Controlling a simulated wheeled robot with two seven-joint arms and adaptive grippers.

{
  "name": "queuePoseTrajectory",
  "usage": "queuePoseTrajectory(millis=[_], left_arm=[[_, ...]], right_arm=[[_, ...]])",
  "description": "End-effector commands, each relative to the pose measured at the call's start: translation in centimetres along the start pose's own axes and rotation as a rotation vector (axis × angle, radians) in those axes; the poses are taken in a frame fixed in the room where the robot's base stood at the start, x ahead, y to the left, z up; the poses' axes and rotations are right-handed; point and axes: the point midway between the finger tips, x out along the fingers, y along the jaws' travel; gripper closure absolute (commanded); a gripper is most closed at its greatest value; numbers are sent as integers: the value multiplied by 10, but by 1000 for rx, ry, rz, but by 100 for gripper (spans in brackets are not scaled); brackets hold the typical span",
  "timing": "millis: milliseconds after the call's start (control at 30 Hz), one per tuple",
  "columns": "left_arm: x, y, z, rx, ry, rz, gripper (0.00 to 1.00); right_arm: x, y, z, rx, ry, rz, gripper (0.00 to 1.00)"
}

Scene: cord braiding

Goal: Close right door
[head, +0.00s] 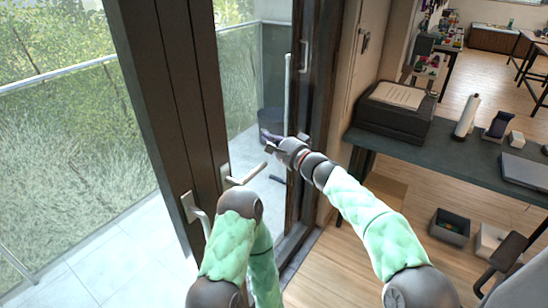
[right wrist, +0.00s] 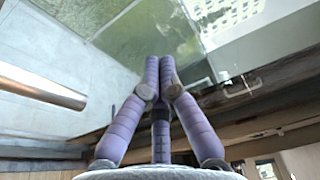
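The right door (head: 321,100) has a dark frame, seen at a steep angle in the head view, with a pale upright handle (head: 304,56). My right gripper (head: 268,143) reaches into this gap, left of the right door's frame. In the right wrist view its purple fingers (right wrist: 160,62) meet at the tips with nothing seen between them. I cannot tell whether they touch the door.
A glass balcony railing (head: 60,75) stands outside at left, before greenery. A dark desk (head: 450,150) with a printer (head: 395,110) stands close to my right arm. A grey bin (head: 450,228) is on the wooden floor (head: 345,265), which has some free room.

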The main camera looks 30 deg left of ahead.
Motion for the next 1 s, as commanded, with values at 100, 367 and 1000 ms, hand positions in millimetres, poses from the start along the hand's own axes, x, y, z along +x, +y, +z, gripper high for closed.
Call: queuePoseTrajectory(millis=[100, 367, 1000], left_arm=[[2, -1, 0, 0, -1, 0, 60], [4, -2, 1, 0, -2, 0, 60], [5, -2, 0, 0, -2, 0, 60]], right_arm=[[-11, -1, 6, 0, 0, -1, 100], [-35, 0, 19, 0, 1, 1, 100], [-69, 2, 38, 0, 1, 2, 100]])
